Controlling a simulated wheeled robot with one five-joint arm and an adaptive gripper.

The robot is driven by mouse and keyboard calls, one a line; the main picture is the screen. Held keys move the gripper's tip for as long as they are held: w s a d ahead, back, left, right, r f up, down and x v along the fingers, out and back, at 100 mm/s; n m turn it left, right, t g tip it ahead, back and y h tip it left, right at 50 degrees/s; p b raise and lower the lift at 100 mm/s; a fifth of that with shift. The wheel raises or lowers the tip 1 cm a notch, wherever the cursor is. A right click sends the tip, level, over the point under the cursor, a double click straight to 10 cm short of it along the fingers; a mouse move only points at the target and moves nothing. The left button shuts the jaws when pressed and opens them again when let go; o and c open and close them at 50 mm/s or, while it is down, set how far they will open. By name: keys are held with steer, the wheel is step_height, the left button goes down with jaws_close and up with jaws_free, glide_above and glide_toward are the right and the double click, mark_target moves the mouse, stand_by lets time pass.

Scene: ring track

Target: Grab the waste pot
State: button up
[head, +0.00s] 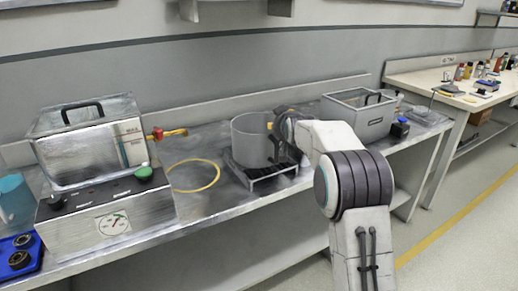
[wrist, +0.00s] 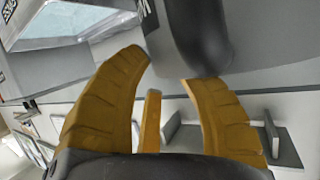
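The waste pot appears to be the grey, round, open-topped pot (head: 250,141) on a low dark rack (head: 264,174) on the metal bench in the head view. My gripper (head: 276,128) is at the pot's right side, near its rim, and my arm hides part of that side. In the wrist view my gripper's yellow fingers (wrist: 168,72) are apart, with a gap between the tips. A dark rounded part (wrist: 198,32), perhaps the pot's handle, is just beyond the tips. I cannot tell whether the fingers touch it.
A metal box machine (head: 92,150) with a lid stands at the left of the bench. A yellow ring (head: 193,176) lies between it and the rack. A grey lidded bath (head: 358,112) and a small dark bottle (head: 400,128) stand to the right.

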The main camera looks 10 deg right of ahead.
steer(key=shift+x, duration=1.2)
jaws_close()
